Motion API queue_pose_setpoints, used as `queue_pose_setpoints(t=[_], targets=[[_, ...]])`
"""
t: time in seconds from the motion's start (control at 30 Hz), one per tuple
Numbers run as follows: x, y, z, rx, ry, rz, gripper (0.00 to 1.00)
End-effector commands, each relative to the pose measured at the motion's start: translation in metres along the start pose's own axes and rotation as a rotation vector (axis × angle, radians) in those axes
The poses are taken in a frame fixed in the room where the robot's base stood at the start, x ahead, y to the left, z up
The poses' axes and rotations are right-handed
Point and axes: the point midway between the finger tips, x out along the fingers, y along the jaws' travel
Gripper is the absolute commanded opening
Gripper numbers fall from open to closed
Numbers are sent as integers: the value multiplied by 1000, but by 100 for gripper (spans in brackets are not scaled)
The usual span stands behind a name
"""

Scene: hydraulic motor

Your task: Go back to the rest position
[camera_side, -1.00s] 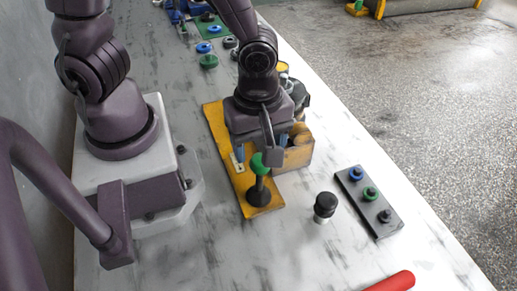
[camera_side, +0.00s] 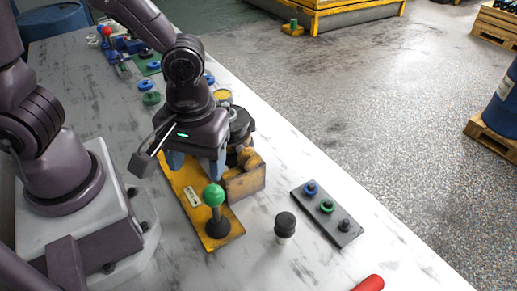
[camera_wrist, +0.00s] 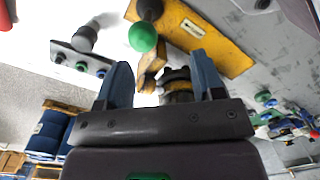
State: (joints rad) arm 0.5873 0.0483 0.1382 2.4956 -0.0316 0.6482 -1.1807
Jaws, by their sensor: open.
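My gripper (camera_side: 196,166) is open, with its blue fingers spread apart and pointing down over the yellow base plate (camera_side: 180,183). A lever with a green ball knob (camera_side: 214,195) stands on the near end of the plate, apart from the fingers. The wrist view shows the open gripper (camera_wrist: 161,66) with nothing between its fingertips; the green knob (camera_wrist: 142,37) lies beyond them. A dark motor body (camera_side: 240,125) and a worn yellow block (camera_side: 246,184) stand to the right of the gripper, partly hidden by it.
A black-capped cylinder (camera_side: 285,226) and a dark strip with blue, green and black knobs (camera_side: 327,206) stand to the right. A red object (camera_side: 369,284) lies at the front edge of view. Blue and green round parts (camera_side: 150,92) lie farther back. The white table's front is mostly clear.

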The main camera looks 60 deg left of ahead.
Motion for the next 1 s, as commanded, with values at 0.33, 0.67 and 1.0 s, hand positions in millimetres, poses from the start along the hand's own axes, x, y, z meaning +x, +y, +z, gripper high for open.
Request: queue_pose_setpoints(t=[0.33,0.67,1.0], targets=[[-97,-34,-35,784,196,167,62],[-161,-78,-57,769,494,214,62],[-164,-83,-60,735,512,214,62]])
